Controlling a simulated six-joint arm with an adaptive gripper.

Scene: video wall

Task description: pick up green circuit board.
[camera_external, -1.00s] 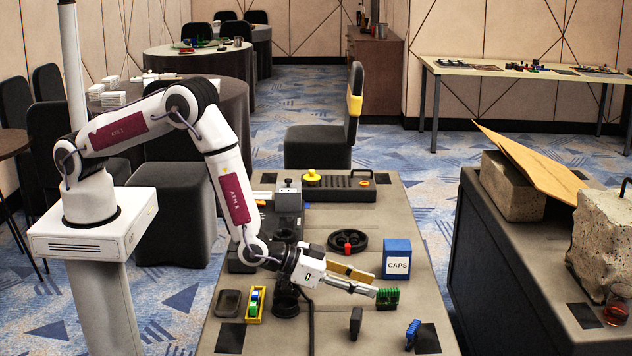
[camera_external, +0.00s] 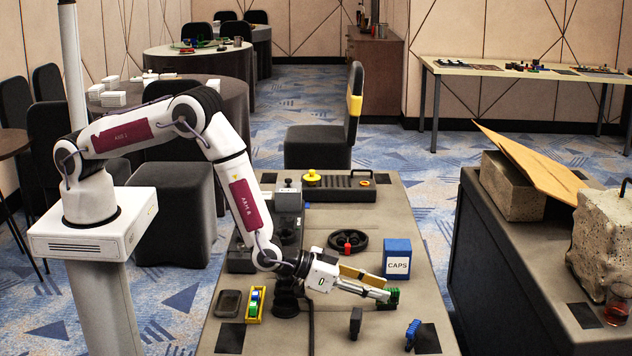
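The green circuit board (camera_external: 393,299) stands upright on the table, right of centre. My gripper (camera_external: 387,290) reaches toward it from the left, low over the table. Its two fingers point right, with a gap between them. The fingertips overlap the upper left of the board in this view and hide part of it. I cannot tell whether they touch it or whether the board lies between them.
The blue CAPS box (camera_external: 397,262) stands just behind the board. A dark upright block (camera_external: 355,323) and a blue part (camera_external: 412,334) stand in front.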

